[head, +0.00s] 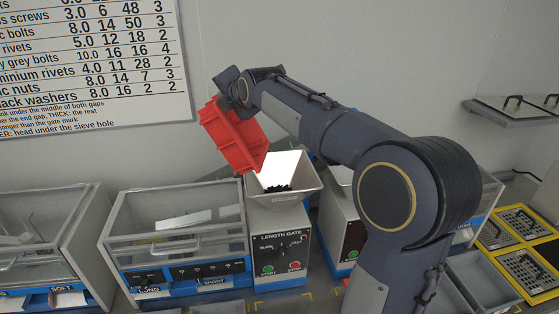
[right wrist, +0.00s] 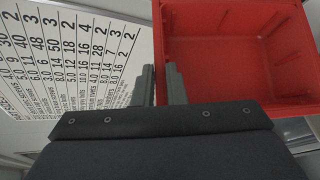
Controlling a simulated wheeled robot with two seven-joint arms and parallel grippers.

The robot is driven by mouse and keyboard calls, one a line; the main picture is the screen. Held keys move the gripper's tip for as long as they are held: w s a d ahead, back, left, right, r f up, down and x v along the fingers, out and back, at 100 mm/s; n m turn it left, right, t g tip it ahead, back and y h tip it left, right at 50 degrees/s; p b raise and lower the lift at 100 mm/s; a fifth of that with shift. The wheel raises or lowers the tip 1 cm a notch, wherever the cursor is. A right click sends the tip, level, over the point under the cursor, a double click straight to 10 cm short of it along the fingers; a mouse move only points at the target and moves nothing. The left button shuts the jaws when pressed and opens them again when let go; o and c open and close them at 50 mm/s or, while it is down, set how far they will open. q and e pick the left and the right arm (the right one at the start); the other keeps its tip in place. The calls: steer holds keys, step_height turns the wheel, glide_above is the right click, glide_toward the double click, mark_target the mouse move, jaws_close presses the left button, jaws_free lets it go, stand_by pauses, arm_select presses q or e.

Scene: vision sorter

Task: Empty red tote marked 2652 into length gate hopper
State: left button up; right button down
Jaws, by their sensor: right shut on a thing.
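The red tote (head: 232,138) is held up in the air and tilted steeply, its lower end at the rim of the length gate hopper (head: 307,187). My right gripper (head: 222,100) is shut on the tote's wall at its upper end. In the right wrist view the fingers (right wrist: 161,86) pinch the edge of the tote (right wrist: 225,52), and the part of its inside that shows is bare. Small dark parts (head: 278,188) lie in the hopper. I cannot see the number 2652 on the tote. My left gripper is not in view.
The length gate machine (head: 281,247) has green START and red STOP buttons. A clear-lidded bin unit marked LONG and SHORT (head: 180,235) stands to its left. Yellow-edged trays (head: 522,265) lie at far right. A printed chart (head: 85,60) hangs on the wall.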

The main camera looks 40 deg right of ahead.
steer(key=shift+w+a+f+n+g+p, duration=0.2)
steer(key=shift+w+a+g+p, duration=0.05)
steer(key=shift+w+a+p, duration=0.2)
steer(key=shift+w+a+f+n+g+p, duration=0.2)
steer(key=shift+w+a+g+p, duration=0.1)
steer(key=shift+w+a, duration=0.1)
steer(key=w+a+f+n+g+h+p, duration=0.1)
steer(key=w+a+f+n+g+h, duration=0.4)
steer(key=w+a+f, duration=0.5)
steer(key=shift+w+a+f+g, duration=0.35)
steer(key=shift+w+f+g, duration=0.45)
steer(key=shift+w+g, duration=0.15)
